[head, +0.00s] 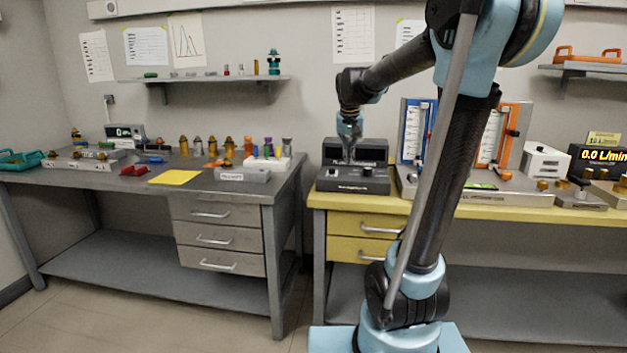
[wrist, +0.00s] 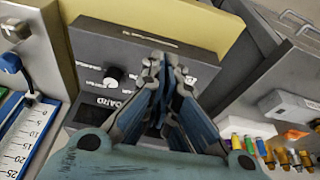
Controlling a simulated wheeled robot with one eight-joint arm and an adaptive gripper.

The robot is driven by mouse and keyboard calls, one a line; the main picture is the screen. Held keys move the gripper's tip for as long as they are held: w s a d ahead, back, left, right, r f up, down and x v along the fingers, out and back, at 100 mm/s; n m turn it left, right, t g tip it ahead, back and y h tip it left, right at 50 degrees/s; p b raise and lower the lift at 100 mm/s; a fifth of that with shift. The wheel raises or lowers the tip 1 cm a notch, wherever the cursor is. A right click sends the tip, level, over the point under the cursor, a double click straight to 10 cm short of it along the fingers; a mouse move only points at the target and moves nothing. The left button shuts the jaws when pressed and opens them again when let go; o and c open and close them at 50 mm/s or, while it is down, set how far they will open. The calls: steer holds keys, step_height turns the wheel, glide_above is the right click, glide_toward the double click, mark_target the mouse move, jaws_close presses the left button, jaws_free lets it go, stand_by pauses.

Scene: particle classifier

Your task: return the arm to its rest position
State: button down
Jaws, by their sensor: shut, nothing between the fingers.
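My arm reaches up from its base and bends over towards the yellow-topped bench. My gripper (head: 349,155) is shut and empty, pointing down just above or in front of a dark control box (head: 352,180) on that bench. In the wrist view my gripper (wrist: 163,65) shows its closed fingers in front of the same box (wrist: 95,50), whose knob and lettering are partly hidden. I cannot tell from these views whether the fingertips touch the box.
The yellow bench (head: 480,209) also holds a flowmeter panel (head: 415,130) right of the box. A grey bench (head: 120,185) with bottles, small parts and a yellow sheet (head: 175,177) stands at left. Open floor lies in front of the grey bench.

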steer(key=s+d+f, duration=0.2)
steer(key=s+f, duration=0.4)
steer(key=s, duration=0.4)
steer(key=s+d+f+n, duration=0.1)
steer(key=s+d+f, duration=0.1)
steer(key=s+f, duration=0.5)
steer(key=s+d+f+g, duration=0.1)
steer(key=s+f, duration=0.6)
steer(key=s, duration=0.7)
steer(key=shift+s+d+f+n+y, duration=0.2)
steer(key=shift+s+d+n+y, duration=0.1)
steer(key=shift+d, duration=0.4)
